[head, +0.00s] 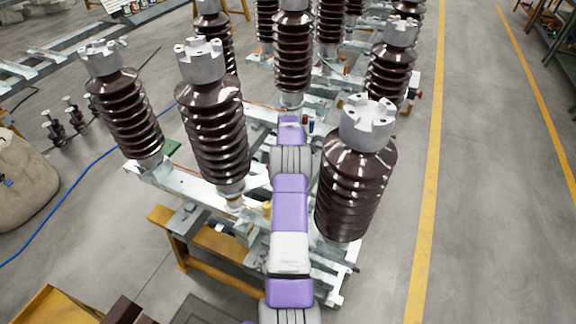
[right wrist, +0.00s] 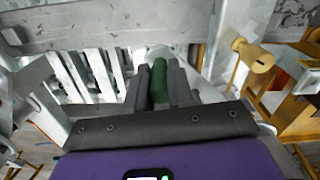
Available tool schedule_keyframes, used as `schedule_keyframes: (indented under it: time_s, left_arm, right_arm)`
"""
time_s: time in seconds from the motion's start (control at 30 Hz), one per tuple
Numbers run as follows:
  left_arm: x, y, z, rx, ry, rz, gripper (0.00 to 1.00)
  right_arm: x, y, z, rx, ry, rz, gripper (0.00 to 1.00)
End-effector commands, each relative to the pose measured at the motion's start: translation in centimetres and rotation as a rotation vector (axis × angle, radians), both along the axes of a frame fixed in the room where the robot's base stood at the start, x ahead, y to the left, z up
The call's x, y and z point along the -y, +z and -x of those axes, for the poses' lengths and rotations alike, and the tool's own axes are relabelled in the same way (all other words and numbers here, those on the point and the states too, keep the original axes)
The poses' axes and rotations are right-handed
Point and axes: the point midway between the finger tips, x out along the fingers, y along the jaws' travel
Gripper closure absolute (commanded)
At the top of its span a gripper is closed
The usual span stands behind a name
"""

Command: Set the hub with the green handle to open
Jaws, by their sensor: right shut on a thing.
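In the right wrist view a green handle (right wrist: 159,80) stands between the two dark fingers of my right gripper (right wrist: 158,88). The fingers are shut on it, one on each side. A pale rounded end (right wrist: 160,54) shows just beyond the handle. In the head view my right arm reaches up the middle over the near isolator frame (head: 190,184), and its fingers and the green handle are hidden there. The hub itself cannot be made out clearly in either view. My left gripper is not in view.
Brown ribbed insulators with grey caps stand close on both sides of my arm, one at the left (head: 215,130) and one at the right (head: 356,185). A tan knob (right wrist: 255,55) is right of the fingers. A yellow stand (head: 180,245) is at lower left. Floor at right is clear.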

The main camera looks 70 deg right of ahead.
Motion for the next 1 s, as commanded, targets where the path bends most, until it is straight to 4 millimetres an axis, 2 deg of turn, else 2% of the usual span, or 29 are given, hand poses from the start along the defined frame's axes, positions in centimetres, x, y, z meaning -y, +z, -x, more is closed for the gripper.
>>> schedule_keyframes:
  time_s: [0.03, 0.2, 0.47, 0.57, 0.8, 1.0]
  left_arm:
    - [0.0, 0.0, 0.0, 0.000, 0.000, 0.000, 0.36]
    - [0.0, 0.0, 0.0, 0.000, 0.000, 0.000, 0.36]
    - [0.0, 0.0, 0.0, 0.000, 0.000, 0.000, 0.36]
    - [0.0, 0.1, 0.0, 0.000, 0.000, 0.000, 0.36]
    - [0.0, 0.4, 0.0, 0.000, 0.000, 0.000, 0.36]
    - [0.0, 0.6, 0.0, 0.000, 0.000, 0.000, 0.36]
  right_arm:
    - [0.1, 0.1, -0.1, 0.003, 0.000, 0.004, 0.76]
    - [0.1, 0.1, -0.1, 0.002, 0.000, 0.003, 0.52]
    - [0.0, 0.1, 0.0, 0.001, -0.001, 0.001, 0.52]
    - [0.1, 0.8, 0.0, 0.001, -0.001, 0.003, 0.52]
    - [0.1, 4.8, 0.0, 0.002, -0.001, 0.006, 0.52]
    - [0.1, 7.2, 0.0, 0.002, -0.001, 0.004, 0.52]
